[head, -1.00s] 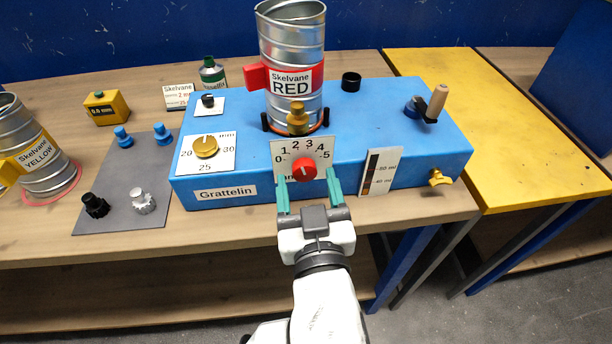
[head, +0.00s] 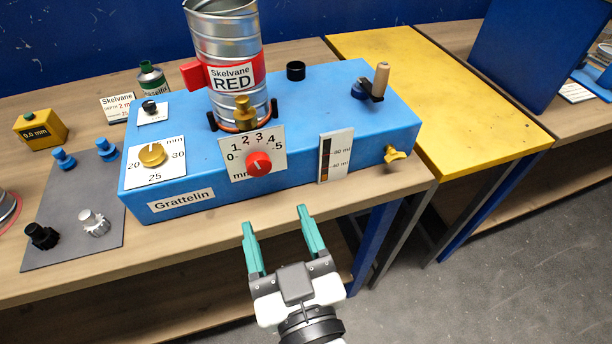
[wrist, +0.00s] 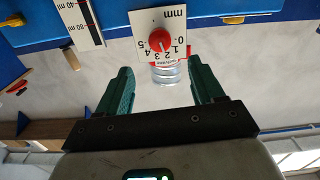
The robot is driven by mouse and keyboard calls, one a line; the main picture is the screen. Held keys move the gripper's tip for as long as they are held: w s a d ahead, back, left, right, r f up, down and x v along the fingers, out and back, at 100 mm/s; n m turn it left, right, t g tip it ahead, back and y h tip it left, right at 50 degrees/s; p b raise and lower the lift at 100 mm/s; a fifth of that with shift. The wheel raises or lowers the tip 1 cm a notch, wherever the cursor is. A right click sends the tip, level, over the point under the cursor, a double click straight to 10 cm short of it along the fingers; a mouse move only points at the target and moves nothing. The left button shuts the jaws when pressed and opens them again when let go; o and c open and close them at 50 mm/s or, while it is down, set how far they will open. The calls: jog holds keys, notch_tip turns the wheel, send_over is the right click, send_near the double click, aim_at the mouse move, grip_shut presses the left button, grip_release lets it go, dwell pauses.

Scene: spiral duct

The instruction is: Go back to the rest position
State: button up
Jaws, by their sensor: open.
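My gripper (head: 281,238) is open and empty, with its two green fingers spread in front of the workbench edge. It is apart from the blue Grattelin machine (head: 290,186), below and in front of the red knob (head: 258,162) on the 0 to 5 mm dial. In the wrist view the red knob (wrist: 160,40) shows beyond and between the open fingers (wrist: 157,85), upside down. The duct labelled Skelvane RED (head: 225,45) stands upright on the machine.
A yellow table (head: 440,95) adjoins the bench at right. A grey mat (head: 75,215) with black, white and blue knobs lies at left, near a yellow gauge block (head: 40,130). A brass valve (head: 396,154) juts from the machine's right end. Open floor (head: 480,290) lies at right.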

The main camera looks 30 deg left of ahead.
jog(key=w+d+f+m+g+h, duration=0.1)
jog(key=w+d+f+m+h, duration=0.1)
jog(key=d+f+h, duration=0.35)
jog(key=w+d+f+m+g+h, duration=0.1)
jog(key=w+d+f+m+h, duration=0.1)
jog(key=d+f, duration=0.65)
jog(key=w+d+f+m+h, duration=0.2)
jog(key=d+f+h, duration=0.1)
jog(key=d, duration=0.8)
jog(key=s+d+f+m+g+h, duration=0.1)
jog(key=s+d+f+g, duration=0.3)
jog(key=s+d, duration=0.4)
jog(key=s+d+f+m+g+h+p, duration=0.1)
jog(key=s+d+f+m+g+h, duration=0.1)
jog(key=s+d+f+m+g, duration=0.2)
jog(key=s+d+f, duration=0.2)
jog(key=s+d, duration=0.2)
jog(key=d, duration=0.2)
jog(key=shift+s+g, duration=0.25)
jog(key=shift+g, duration=0.05)
